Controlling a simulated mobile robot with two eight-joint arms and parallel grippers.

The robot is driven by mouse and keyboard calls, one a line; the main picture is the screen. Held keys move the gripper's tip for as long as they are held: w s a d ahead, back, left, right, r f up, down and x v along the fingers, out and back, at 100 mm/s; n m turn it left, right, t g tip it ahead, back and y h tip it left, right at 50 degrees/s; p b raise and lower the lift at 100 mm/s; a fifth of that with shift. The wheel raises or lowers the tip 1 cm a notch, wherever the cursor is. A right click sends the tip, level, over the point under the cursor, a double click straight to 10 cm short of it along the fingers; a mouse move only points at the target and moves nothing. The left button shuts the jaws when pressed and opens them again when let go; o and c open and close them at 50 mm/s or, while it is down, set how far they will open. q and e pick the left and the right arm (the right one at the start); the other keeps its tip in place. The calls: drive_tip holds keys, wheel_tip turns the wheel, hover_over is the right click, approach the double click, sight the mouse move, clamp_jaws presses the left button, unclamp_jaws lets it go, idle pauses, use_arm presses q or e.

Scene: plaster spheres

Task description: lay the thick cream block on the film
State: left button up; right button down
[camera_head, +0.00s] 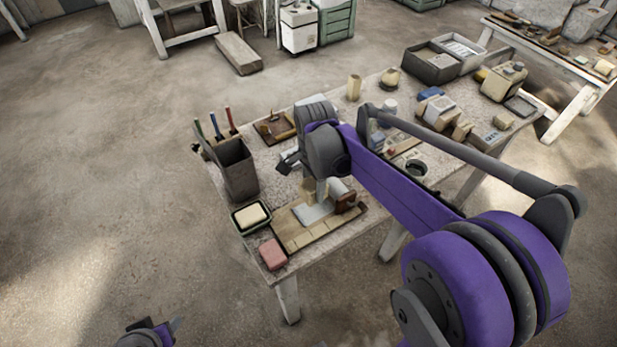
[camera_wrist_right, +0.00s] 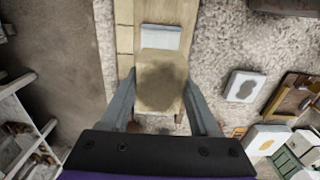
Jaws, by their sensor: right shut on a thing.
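The thick cream block (camera_wrist_right: 162,80) is between the two fingers of my right gripper (camera_wrist_right: 162,103) in the wrist view, with a darker patch on its near face. The gripper is shut on it. A pale sheet, which looks like the film (camera_wrist_right: 160,38), lies on a wooden board (camera_wrist_right: 125,38) just beyond the block. In the head view the film (camera_head: 311,213) lies on the board (camera_head: 290,236), below my right gripper, whose fingers are largely hidden by the wrist. Whether the block touches the film is unclear. My left gripper (camera_head: 174,327) shows only partly at the bottom edge, away from the table.
A dark bin (camera_head: 238,170), a dish with a cream bar (camera_head: 251,216) and a pink block (camera_head: 273,254) stand left of the board. A brown block (camera_head: 347,202) is at its right. Several tools and boxes crowd the table's far right. Floor left of the table is clear.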

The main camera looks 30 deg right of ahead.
sight(314, 194)
drive_tip(key=shift+s, duration=0.25)
drive_tip(key=shift+w+f+b, duration=0.1)
drive_tip(key=shift+f+b, duration=0.35)
drive_tip(key=shift+f, duration=0.2)
drive_tip(key=shift+f+b, duration=1.45)
drive_tip(key=shift+f, duration=0.7)
drive_tip(key=shift+f+b, duration=0.5)
drive_tip(key=shift+f, duration=0.25)
drive_tip(key=shift+c, duration=0.2)
unclamp_jaws()
drive_tip(key=shift+r+p, duration=1.4)
drive_tip(key=shift+r, duration=0.65)
